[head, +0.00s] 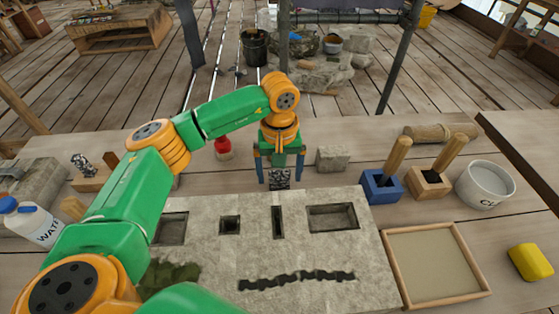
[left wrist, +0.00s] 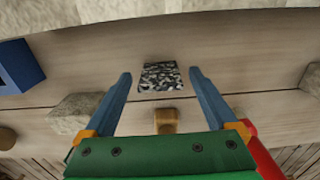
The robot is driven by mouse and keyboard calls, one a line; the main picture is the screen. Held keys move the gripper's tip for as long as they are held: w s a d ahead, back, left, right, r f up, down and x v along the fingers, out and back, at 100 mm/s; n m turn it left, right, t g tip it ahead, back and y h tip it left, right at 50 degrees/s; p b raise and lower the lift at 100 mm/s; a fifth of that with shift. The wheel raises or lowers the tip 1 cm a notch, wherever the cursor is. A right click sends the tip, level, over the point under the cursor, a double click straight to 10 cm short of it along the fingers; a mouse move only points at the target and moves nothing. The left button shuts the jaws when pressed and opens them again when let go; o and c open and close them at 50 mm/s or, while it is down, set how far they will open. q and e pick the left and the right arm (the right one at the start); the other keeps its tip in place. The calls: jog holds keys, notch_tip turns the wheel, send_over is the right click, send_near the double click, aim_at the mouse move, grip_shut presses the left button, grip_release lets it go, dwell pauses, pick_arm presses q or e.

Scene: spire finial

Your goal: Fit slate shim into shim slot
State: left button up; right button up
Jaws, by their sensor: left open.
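A speckled black-and-white piece (head: 280,180), which looks like the slate shim, is on the table just behind the stone slab. It also shows in the left wrist view (left wrist: 160,77). My left gripper (head: 279,174) is above it, pointing down and open. Its blue fingers are on either side of the piece, with a gap on both sides in the left wrist view. The stone slab (head: 320,250) has a narrow slot (head: 278,222), which looks like the shim slot, and it is empty. My right gripper is not in view.
The slab also has a square hole (head: 230,225) and larger recesses. A grey stone block (head: 333,158), blue holder (head: 382,186), wooden holder (head: 428,182) and white bowl (head: 486,183) stand right. A framed tray (head: 436,265) lies front right. A red-topped object (head: 223,147) is behind left.

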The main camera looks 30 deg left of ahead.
aim_at(284, 189)
pick_arm(q)
notch_tip(284, 189, up, 10)
jog(key=shift+r, duration=0.5)
jog(key=shift+c, duration=1.2)
jog(key=shift+f+n, duration=0.2)
jog(key=shift+n, duration=0.5)
jog(key=c, duration=0.3)
jog(key=f+n, duration=0.2)
jog(key=n, duration=0.2)
jog(key=d+f+n, duration=0.1)
jog(key=f+n, duration=0.1)
jog(key=n, duration=0.3)
jog(key=f+n, duration=0.2)
jog(key=n, duration=0.3)
jog(key=shift+w+d, duration=0.2)
jog(key=shift+c, duration=1.2)
jog(key=n, duration=0.1)
jog(key=f+n, duration=0.1)
jog(key=shift+s+d+f+n, duration=0.1)
jog(key=shift+f+n, duration=0.15)
jog(key=shift+n, duration=0.05)
jog(key=f, duration=0.2)
jog(key=f+p, duration=0.2)
jog(key=f, duration=0.1)
jog(key=shift+w+a+f, duration=0.2)
jog(key=shift+a+f, duration=0.15)
jog(key=shift+a, duration=0.05)
jog(key=shift+f, duration=0.4)
